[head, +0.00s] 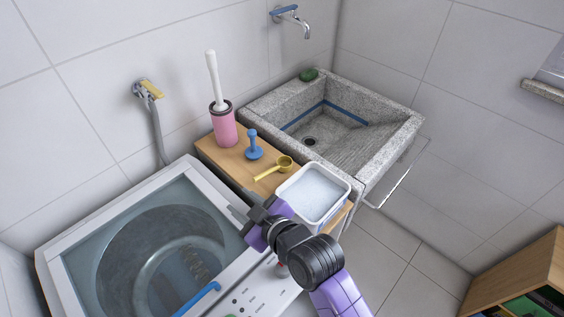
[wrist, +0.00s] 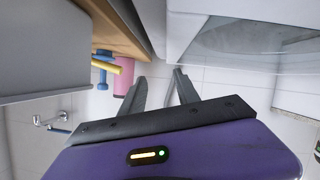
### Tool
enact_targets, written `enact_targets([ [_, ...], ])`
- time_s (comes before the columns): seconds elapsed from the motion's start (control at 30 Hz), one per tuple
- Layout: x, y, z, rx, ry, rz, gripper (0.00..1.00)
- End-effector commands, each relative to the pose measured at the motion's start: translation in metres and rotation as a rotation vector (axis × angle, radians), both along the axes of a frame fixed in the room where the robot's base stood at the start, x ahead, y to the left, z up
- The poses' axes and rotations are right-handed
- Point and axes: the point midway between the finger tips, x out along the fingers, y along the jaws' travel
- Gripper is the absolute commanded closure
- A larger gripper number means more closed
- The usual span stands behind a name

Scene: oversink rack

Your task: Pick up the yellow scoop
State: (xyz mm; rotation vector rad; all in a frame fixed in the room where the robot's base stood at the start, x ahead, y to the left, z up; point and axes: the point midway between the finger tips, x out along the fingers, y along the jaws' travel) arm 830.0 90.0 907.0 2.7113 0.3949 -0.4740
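The yellow scoop (head: 273,170) lies on the wooden shelf (head: 206,146) in the head view, its round cup to the right and its handle pointing left toward the washing machine. In the wrist view the yellow handle (wrist: 119,66) sticks out past the shelf edge. My gripper (head: 246,208) is in front of the scoop, near the washing machine's corner, apart from it. In the wrist view my gripper (wrist: 160,82) has its two fingers spread with nothing between them; the handle shows beyond and left of them.
A white tub (head: 298,213) of pale powder stands right of the scoop. A blue plunger-like thing (head: 254,146) and a pink brush holder (head: 224,128) stand behind it. The stone sink (head: 395,133) is behind right. The open washing machine (head: 54,262) fills the left front.

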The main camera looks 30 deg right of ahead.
Motion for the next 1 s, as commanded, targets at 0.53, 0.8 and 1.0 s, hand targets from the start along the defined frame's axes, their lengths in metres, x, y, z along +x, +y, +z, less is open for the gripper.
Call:
enact_targets([
  [0.53,0.088,-0.040,0.043,-0.823,0.437,0.726,0.62],
  [0.8,0.064,-0.076,0.054,-0.999,0.618,1.001,0.62],
  [1.0,0.061,-0.080,0.041,-1.012,0.643,1.038,0.62],
])
